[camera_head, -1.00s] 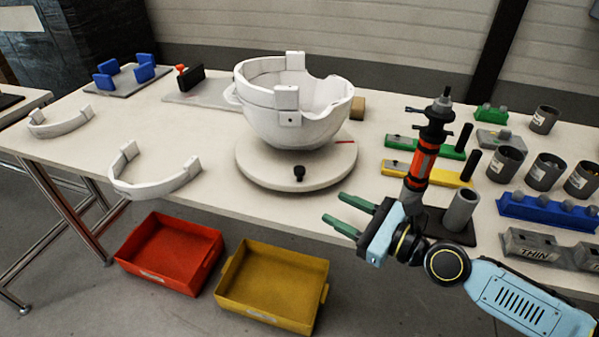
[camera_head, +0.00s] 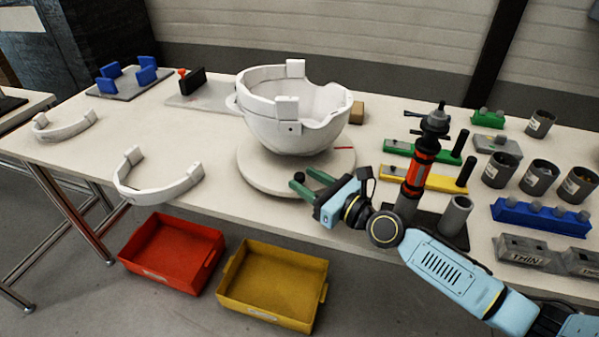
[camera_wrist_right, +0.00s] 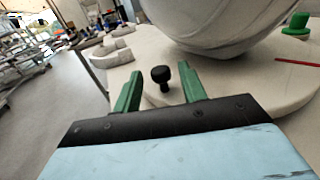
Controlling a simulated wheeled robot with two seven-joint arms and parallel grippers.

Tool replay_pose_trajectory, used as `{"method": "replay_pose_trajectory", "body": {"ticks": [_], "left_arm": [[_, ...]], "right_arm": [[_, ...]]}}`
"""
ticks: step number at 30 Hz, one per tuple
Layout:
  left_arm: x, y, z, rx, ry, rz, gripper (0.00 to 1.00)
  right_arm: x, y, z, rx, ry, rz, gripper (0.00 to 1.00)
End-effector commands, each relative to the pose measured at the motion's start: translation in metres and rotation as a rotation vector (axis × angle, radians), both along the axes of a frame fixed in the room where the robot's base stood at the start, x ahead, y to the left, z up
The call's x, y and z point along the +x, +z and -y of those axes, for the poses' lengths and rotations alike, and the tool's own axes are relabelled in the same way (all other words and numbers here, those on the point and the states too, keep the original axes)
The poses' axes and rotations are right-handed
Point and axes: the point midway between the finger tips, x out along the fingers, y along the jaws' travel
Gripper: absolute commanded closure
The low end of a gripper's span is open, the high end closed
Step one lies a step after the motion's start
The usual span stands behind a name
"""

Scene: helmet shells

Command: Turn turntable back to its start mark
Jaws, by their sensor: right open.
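The turntable (camera_head: 260,178) is a round white disc on the table, and a white helmet shell (camera_head: 290,118) sits on it. A thin red line (camera_head: 344,149) lies on the right side of the disc; it also shows in the wrist view (camera_wrist_right: 297,62). My right gripper (camera_head: 304,180) is open at the disc's front edge. In the wrist view a black knob (camera_wrist_right: 161,75) stands on the disc, between the two green fingers (camera_wrist_right: 158,90) as seen, with nothing gripped. In the head view the fingers mostly cover the knob. My left gripper is out of view.
An orange-and-black tool (camera_head: 420,165) stands upright right of my gripper, near a grey cylinder (camera_head: 455,215). White curved bands (camera_head: 158,190) lie at left. Red (camera_head: 170,255) and yellow (camera_head: 272,285) bins are below the table's front edge. Several cups and blocks fill the right side.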

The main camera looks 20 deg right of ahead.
Motion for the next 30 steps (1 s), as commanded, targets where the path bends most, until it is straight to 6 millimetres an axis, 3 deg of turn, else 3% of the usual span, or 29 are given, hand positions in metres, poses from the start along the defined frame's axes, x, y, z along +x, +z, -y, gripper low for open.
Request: {"method": "replay_pose_trajectory", "body": {"ticks": [6,17,26,30], "left_arm": [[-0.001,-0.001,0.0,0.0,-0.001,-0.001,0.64],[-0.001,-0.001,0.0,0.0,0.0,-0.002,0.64],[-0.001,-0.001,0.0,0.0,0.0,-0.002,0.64],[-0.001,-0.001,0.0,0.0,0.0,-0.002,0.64]], "right_arm": [[0.02,-0.001,-0.012,0.001,-0.001,-0.001,0.58],[0.023,0.0,-0.014,0.0,0.0,0.0,0.6],[0.023,-0.001,-0.014,0.0,0.0,0.0,0.99],[0.023,-0.001,-0.014,0.0,0.0,0.0,1.0]]}}
